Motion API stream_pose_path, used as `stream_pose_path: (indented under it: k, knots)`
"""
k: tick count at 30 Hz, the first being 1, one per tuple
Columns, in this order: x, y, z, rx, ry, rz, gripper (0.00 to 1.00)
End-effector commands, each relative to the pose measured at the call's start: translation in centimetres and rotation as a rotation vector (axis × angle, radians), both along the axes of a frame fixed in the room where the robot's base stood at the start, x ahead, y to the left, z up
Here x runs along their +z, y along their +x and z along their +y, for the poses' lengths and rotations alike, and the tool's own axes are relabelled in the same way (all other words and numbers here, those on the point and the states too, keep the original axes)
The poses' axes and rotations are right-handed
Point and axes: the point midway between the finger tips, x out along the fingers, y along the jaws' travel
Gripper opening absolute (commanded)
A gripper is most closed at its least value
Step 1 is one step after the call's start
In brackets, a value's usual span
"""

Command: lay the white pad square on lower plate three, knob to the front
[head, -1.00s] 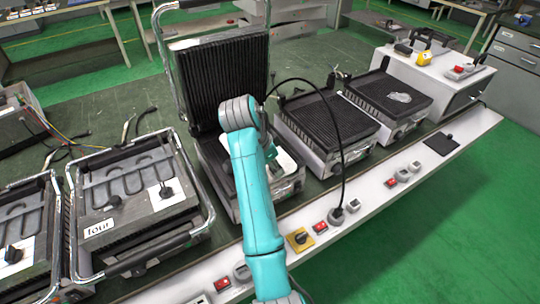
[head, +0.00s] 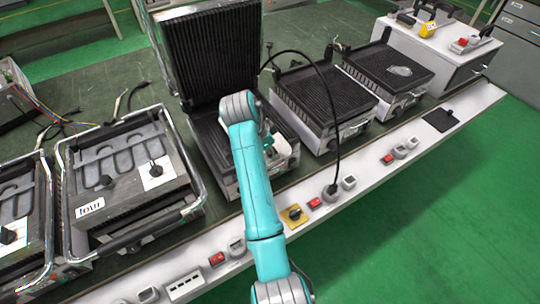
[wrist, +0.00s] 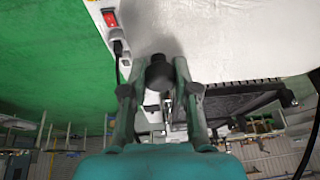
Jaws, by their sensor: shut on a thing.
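My gripper (wrist: 157,80) is shut on a dark round knob (wrist: 158,68) in the wrist view. I cannot tell whether the pad touches the plate. No number shows on this grill.
Left is a grill labelled four (head: 90,208) with its own white patch and knob (head: 155,172). Two ribbed plates (head: 318,95) (head: 390,70) stand to the right. A black cable (head: 335,125) arches close right of my arm. Switches (head: 315,202) line the front ledge.

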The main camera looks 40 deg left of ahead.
Motion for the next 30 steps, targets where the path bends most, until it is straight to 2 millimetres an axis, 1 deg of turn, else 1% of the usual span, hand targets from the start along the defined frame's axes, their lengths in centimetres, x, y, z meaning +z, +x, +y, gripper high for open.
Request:
stream_pose_path:
  k: [1,3,6,17,18,20,21,30]
  knots:
    - [-0.9,0.0,-0.1,0.000,-0.002,0.002,0.00]
    - [-2.1,-0.1,-0.1,0.001,-0.003,0.002,0.00]
    - [-3.0,0.0,0.0,0.000,0.000,0.000,0.00]
    - [-3.4,0.0,0.0,0.000,0.000,0.000,0.00]
    - [-3.5,0.0,0.0,0.001,-0.001,0.001,0.37]
    - [-3.5,0.0,0.0,0.001,-0.001,0.001,0.52]
    - [-3.5,0.0,0.0,0.001,-0.001,0.001,0.55]
    - [-3.4,0.0,0.0,0.001,-0.001,0.000,0.55]
